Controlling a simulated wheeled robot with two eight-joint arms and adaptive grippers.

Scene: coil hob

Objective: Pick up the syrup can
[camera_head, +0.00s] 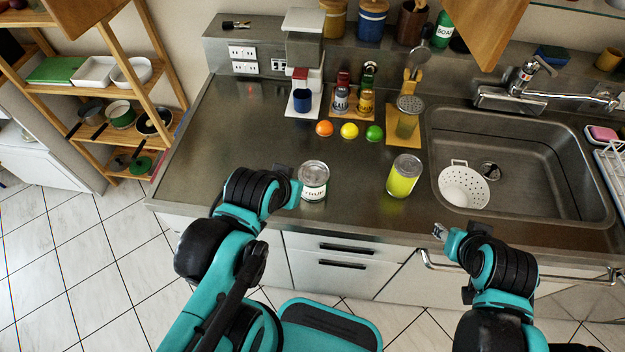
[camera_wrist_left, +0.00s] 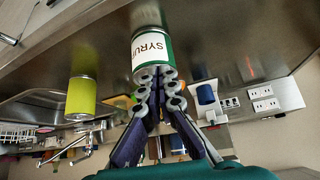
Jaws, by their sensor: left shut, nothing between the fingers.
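The syrup can (camera_head: 313,182) is a silver-topped can with a white label, standing upright on the steel counter near its front edge. In the left wrist view the can (camera_wrist_left: 152,50) shows a green band and the word SYRUP, just beyond my fingertips. My left gripper (camera_wrist_left: 158,76) is shut with nothing between its fingers, pointing at the can. Whether the fingertips touch it I cannot tell. In the head view the left wrist is at the can's left side, and its fingers are mostly hidden. My right gripper (camera_head: 439,231) is at the counter's front edge, away from the can; its opening is unclear.
A yellow-green can (camera_head: 404,176) stands to the right of the syrup can. The sink (camera_head: 520,145) with a white strainer (camera_head: 463,187) lies further right. Several small fruits, including a yellow one (camera_head: 349,131), and bottles stand behind. The counter to the left is clear.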

